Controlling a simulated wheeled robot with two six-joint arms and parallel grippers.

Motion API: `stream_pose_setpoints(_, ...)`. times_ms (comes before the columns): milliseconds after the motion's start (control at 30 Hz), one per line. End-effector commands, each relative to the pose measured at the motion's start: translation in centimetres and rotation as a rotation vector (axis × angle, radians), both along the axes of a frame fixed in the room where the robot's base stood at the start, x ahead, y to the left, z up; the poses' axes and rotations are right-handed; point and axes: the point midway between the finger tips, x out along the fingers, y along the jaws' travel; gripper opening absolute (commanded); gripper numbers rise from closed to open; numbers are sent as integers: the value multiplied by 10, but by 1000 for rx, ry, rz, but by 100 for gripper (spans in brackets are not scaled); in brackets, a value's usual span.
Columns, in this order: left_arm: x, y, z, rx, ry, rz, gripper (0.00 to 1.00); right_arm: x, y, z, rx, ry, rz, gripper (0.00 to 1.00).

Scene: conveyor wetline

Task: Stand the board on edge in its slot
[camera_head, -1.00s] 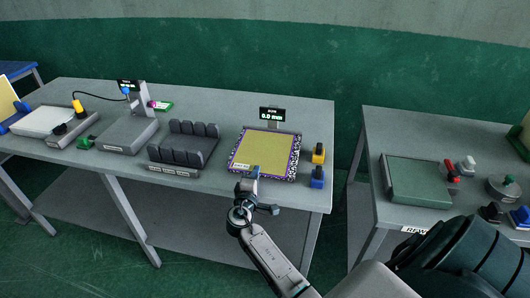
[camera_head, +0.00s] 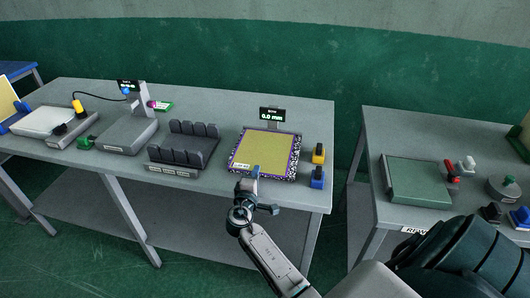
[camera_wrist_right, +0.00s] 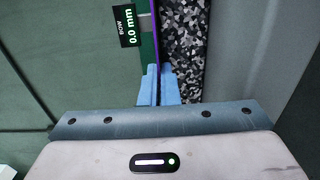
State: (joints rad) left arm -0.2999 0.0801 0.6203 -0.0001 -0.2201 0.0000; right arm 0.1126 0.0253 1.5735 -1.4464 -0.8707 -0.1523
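The board (camera_head: 265,149) is a flat yellow panel with a purple edge. It lies flat on the speckled plate of the bow gauge (camera_head: 293,171). My right gripper (camera_head: 254,173) is at the board's front edge. In the right wrist view its blue fingers (camera_wrist_right: 158,88) are closed together, with the board's thin purple edge (camera_wrist_right: 155,40) running between them. The dark slotted rack (camera_head: 183,150), with two rows of upright fins, stands left of the gauge. No board stands in it. My left gripper is out of view.
The gauge display (camera_head: 272,115) behind the board reads 0.0 mm. A yellow (camera_head: 318,153) and a blue switch block (camera_head: 317,177) stand right of it. A grey device with a post (camera_head: 130,135) is left of the rack. A second table (camera_head: 440,125) is at right.

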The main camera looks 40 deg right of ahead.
Motion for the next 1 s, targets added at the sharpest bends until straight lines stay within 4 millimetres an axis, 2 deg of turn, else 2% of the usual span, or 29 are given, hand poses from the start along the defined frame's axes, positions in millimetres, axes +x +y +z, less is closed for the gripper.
stream_pose_setpoints(567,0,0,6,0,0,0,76,0,0,12,-2,-3,0,0)
stream_pose_setpoints(1000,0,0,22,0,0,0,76,0,0,34,-2,-3,0,0)
